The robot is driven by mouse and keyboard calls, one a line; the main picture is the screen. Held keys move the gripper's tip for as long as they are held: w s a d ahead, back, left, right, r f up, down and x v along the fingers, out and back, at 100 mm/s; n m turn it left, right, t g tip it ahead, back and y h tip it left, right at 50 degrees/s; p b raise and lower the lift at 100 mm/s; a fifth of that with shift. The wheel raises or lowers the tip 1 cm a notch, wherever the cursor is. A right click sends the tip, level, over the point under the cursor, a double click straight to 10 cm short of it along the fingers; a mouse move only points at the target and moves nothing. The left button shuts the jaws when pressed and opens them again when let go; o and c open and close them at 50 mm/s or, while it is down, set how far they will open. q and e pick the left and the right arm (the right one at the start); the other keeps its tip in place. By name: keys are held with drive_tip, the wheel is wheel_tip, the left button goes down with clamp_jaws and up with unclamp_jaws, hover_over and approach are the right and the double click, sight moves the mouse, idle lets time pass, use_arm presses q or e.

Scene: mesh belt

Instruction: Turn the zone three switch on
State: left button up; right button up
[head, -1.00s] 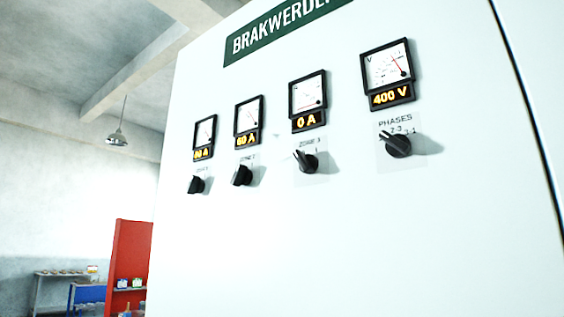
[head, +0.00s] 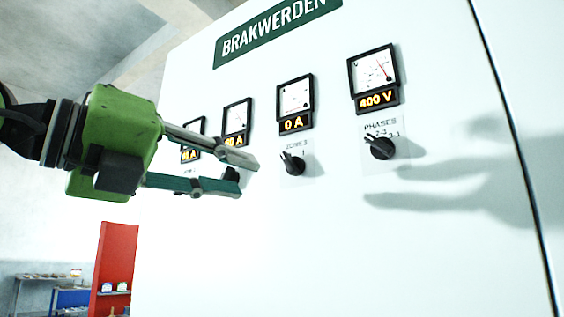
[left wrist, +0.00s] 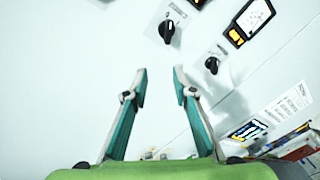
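The zone three switch (head: 294,166) is a black rotary knob on the white cabinet front, its pointer tilted up-left. Its display (head: 295,124) above reads 0 A. My left gripper (head: 248,178) comes in from the left, fingers apart and empty. In the head view its tips are just left of the zone three switch, and no contact shows. The fingers cover most of the two zone knobs further left. The left wrist view shows the open fingers (left wrist: 160,84), with one knob (left wrist: 168,31) ahead and another (left wrist: 212,65) to the right; I cannot tell which zones these are. My right gripper is not in view.
The phases knob (head: 381,148) is right of the zone three switch, under a 400 V display (head: 377,100). A gripper-shaped shadow (head: 450,185) falls on the bare panel at the right. A red panel (head: 114,262) and shelving (head: 45,280) stand behind at lower left.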

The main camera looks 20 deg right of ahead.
use_arm(q)
drive_tip(key=s+a+r+t+y, duration=0.2)
drive_tip(key=s+r+t, duration=0.1)
drive_tip(key=s+r, duration=0.1)
drive_tip(key=p, duration=0.6)
approach(287, 164)
drive_tip(key=x, duration=0.7)
drive_tip(key=shift+w+d, duration=0.4)
drive_tip(key=shift+d, duration=0.15)
clamp_jaws()
